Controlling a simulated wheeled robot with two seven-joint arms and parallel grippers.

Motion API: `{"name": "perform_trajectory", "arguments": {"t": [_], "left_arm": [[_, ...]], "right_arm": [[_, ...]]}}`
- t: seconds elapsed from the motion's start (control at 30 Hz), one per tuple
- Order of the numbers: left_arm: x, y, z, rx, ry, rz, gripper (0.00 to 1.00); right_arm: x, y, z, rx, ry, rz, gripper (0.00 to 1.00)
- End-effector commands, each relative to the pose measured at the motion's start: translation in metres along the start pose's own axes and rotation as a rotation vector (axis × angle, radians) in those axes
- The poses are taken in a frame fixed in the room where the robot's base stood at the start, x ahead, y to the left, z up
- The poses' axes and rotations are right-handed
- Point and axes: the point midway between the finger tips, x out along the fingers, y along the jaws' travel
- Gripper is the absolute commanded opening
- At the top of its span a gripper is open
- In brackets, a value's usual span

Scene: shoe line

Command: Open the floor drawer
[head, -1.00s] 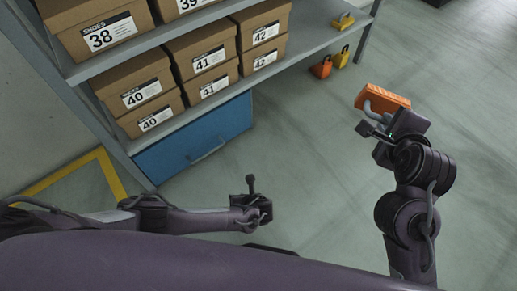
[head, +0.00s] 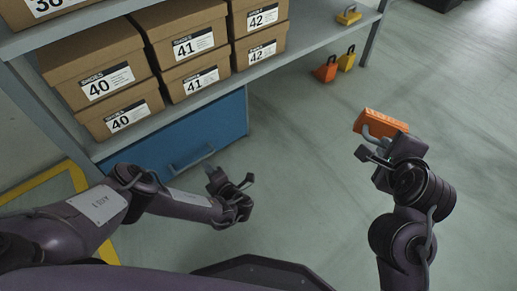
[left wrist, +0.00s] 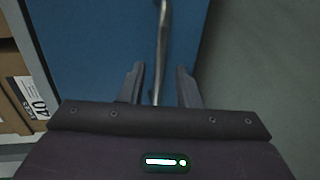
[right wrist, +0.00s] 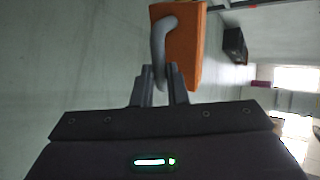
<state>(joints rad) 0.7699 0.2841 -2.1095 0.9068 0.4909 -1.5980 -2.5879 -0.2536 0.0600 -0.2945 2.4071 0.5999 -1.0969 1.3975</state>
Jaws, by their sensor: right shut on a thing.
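The blue floor drawer (head: 150,148) sits under the lowest shelf, and its front looks shut. Its grey bar handle (head: 190,160) is on the front. My left gripper (head: 229,177) is open just in front of the drawer, near the right end of the handle. In the left wrist view the handle (left wrist: 164,40) runs down between the two open fingers (left wrist: 160,85); I see no finger closed on it. My right gripper (head: 374,146) is shut on the grey handle of an orange block-like thing (head: 386,122), held up at the right. It also shows in the right wrist view (right wrist: 187,45).
Shoe boxes (head: 118,72) stand stacked on the grey shelf (head: 290,55) above the drawer. The floor in the middle is clear.

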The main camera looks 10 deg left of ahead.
Motion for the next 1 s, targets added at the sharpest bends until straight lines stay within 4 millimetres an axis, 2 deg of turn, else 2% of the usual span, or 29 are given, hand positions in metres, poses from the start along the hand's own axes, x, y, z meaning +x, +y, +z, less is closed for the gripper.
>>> {"name": "perform_trajectory", "arguments": {"t": [0.03, 0.1, 0.33, 0.5, 0.77, 1.0], "left_arm": [[0.013, -0.006, -0.001, -0.002, 0.002, 0.002, 0.30], [0.027, -0.006, -0.001, -0.002, 0.002, 0.001, 0.30], [0.060, -0.004, 0.000, -0.002, 0.000, -0.001, 0.30], [0.068, -0.002, 0.000, -0.001, -0.001, -0.001, 0.30], [0.069, 0.000, 0.000, -0.001, -0.001, -0.001, 0.30], [0.069, -0.001, 0.000, -0.001, -0.001, -0.001, 0.00]], "right_arm": [[0.007, 0.010, -0.002, 0.000, 0.000, 0.000, 0.00], [0.011, 0.017, -0.004, 0.000, 0.000, 0.000, 0.00], [0.021, 0.032, -0.007, 0.000, 0.000, -0.001, 0.00], [0.024, 0.035, -0.008, 0.000, 0.000, -0.001, 0.00], [0.023, 0.035, -0.008, 0.000, 0.000, -0.001, 0.00], [0.023, 0.035, -0.008, 0.000, 0.000, -0.001, 0.00]]}}
